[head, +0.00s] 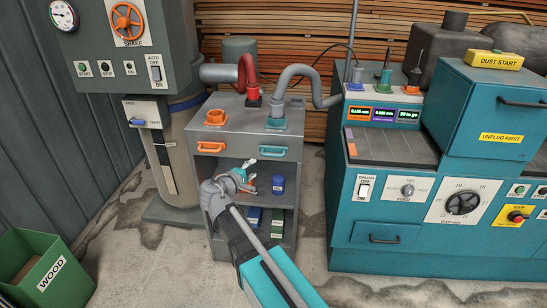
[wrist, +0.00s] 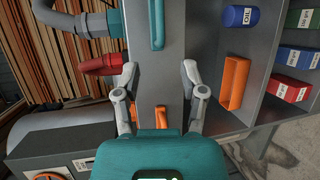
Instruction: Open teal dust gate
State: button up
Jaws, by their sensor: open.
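On the grey cabinet's top, a teal collar (head: 275,123) sits where a grey hose enters; it also shows in the wrist view (wrist: 102,23). A teal bar handle (head: 274,153) is on the right drawer front and shows upper middle in the wrist view (wrist: 157,24). A small teal upright piece (head: 385,75) stands on the teal machine. I cannot tell which is the dust gate. My gripper (head: 246,172) is open and empty before the cabinet, below the drawers in the head view. In the wrist view its fingers (wrist: 159,72) straddle grey panel between the teal and orange handles.
The orange handle (head: 210,148) and orange ring (head: 215,117) are left of the teal parts. A red hose collar (head: 253,97) stands behind. The shelves hold a blue can (head: 278,185) and an orange tray (wrist: 233,82). The floor between cabinet and green bin (head: 45,265) is clear.

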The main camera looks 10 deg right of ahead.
aim_at(273, 154)
jog(key=shift+w+d, duration=0.1)
jog(key=b+x, duration=0.2)
jog(key=x, duration=1.1)
jog(key=shift+w+d+f+b, duration=0.2)
jog(key=shift+b, duration=0.15)
grip_shut()
